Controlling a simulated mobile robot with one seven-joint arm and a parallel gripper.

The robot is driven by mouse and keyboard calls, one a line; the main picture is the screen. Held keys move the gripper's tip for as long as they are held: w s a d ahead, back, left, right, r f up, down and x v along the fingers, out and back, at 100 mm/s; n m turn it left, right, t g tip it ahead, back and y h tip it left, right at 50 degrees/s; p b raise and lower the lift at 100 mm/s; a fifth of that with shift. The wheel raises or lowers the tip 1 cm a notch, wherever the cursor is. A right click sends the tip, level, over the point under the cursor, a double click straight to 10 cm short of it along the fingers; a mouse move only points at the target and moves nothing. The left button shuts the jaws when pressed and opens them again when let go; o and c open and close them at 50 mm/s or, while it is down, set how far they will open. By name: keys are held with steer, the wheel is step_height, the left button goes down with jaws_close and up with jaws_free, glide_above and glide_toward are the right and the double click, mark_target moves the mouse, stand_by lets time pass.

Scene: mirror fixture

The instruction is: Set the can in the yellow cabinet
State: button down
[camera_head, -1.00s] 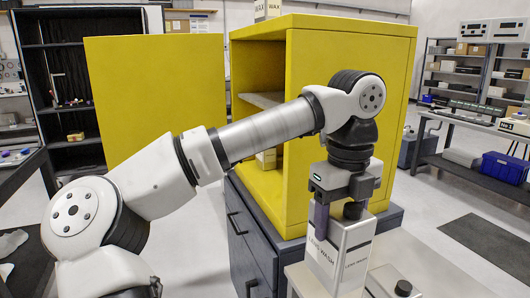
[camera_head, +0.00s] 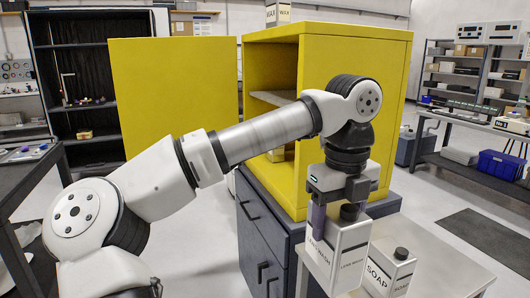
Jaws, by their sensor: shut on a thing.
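My gripper (camera_head: 340,205) is shut on a white can labelled LENS WASH (camera_head: 337,258), gripping it near the top around its dark cap. The can hangs roughly upright at the left end of a light table; whether its base touches anything is unclear. The yellow cabinet (camera_head: 352,65) stands behind my gripper, its opening facing left. Its yellow door (camera_head: 175,95) is swung wide open. Inside, a shelf (camera_head: 272,97) and a small light box (camera_head: 275,154) show in part. My arm hides some of the opening.
A white SOAP can (camera_head: 388,272) stands on the light table (camera_head: 435,262), close right of the held can. A WAX can (camera_head: 277,13) sits on top of the cabinet. Dark drawers (camera_head: 262,240) are under the cabinet. A dark bench (camera_head: 30,175) is at the left.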

steer(key=w+a+f+m, duration=0.3)
steer(key=w+f+m, duration=0.25)
steer(key=f, duration=0.35)
steer(key=w+a+f+m, duration=0.2)
steer(key=w+f+m, duration=0.2)
steer(key=f+m, duration=0.4)
steer(key=w+a+f+m, duration=0.3)
steer(key=w+f+m, duration=0.15)
steer(key=f, duration=0.55)
steer(key=s+a+f+m, duration=0.2)
steer(key=f+m, duration=0.9)
steer(key=f, duration=0.3)
steer(key=s+a+f+m, duration=0.2)
steer(key=s+f+m, duration=0.1)
steer(key=f+m, duration=0.8)
steer(key=shift+s+a+f, duration=0.2)
steer(key=shift+s+f, duration=0.1)
steer(key=shift+f, duration=1.85)
